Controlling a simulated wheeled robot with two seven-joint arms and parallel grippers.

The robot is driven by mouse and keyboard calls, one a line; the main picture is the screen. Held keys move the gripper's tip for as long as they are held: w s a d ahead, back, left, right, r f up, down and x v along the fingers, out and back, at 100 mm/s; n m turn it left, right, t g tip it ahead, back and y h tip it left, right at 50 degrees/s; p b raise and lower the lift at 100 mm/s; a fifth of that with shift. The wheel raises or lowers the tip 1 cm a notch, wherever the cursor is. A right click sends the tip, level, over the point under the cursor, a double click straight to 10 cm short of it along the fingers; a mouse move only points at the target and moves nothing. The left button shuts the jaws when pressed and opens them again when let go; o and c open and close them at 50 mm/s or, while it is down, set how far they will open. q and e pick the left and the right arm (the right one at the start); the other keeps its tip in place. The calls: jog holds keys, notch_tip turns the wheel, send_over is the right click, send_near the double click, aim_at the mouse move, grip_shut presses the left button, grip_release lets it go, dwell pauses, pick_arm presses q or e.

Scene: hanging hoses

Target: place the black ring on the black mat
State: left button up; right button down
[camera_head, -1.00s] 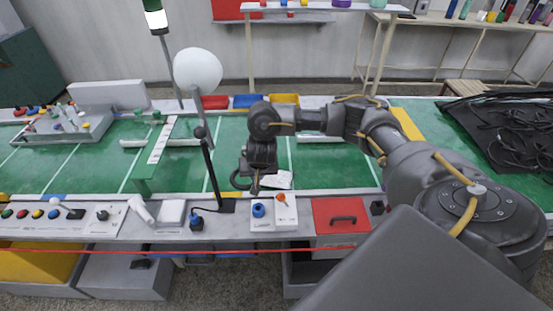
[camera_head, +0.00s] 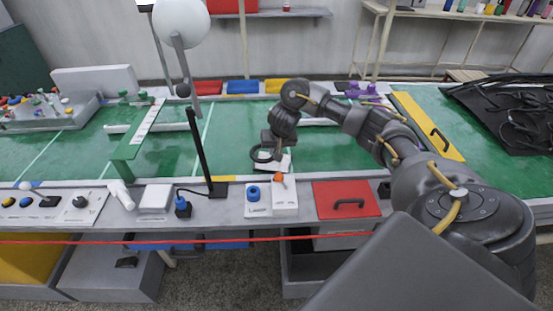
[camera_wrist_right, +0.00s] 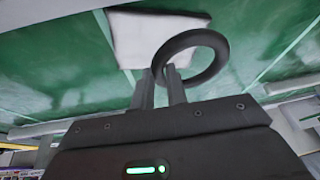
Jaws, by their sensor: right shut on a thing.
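The black ring (camera_head: 254,155) hangs at the tip of my right gripper (camera_head: 274,153), above the green table top. In the right wrist view the ring (camera_wrist_right: 219,66) shows as a thick, dark hoop. My right gripper (camera_wrist_right: 158,74) is shut on its near left side there. A white sheet (camera_wrist_right: 142,35) lies below, partly behind the ring. The black mat (camera_head: 463,95) is at the far right of the table, with dark hoses lying over much of it. The ring is well to the left of the mat. My left gripper is not in view.
A yellow panel with a handle (camera_head: 420,122) lies between the ring and the mat. A thin black post (camera_head: 198,145) and a white globe lamp (camera_head: 181,20) stand left of the gripper. A red panel (camera_head: 330,200) and switch boxes (camera_head: 256,200) line the front edge.

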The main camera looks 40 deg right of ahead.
jog(key=shift+d+f+b, duration=0.15)
jog(key=shift+f+b, duration=0.2)
notch_tip(320, 180, down, 2)
jog(key=shift+f+b, duration=0.15)
jog(key=shift+b, duration=0.6)
jog(key=shift+d+f, duration=0.1)
jog(key=shift+f, duration=0.25)
jog(key=shift+w, duration=0.1)
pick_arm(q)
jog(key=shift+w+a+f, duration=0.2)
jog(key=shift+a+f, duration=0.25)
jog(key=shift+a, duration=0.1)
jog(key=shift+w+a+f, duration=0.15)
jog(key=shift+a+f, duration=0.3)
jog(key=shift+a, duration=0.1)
pick_arm(e)
jog(key=shift+r, duration=0.1)
jog(key=c, duration=1.5)
grip_release()
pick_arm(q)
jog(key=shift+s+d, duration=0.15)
pick_arm(e)
jog(key=shift+o, duration=0.5)
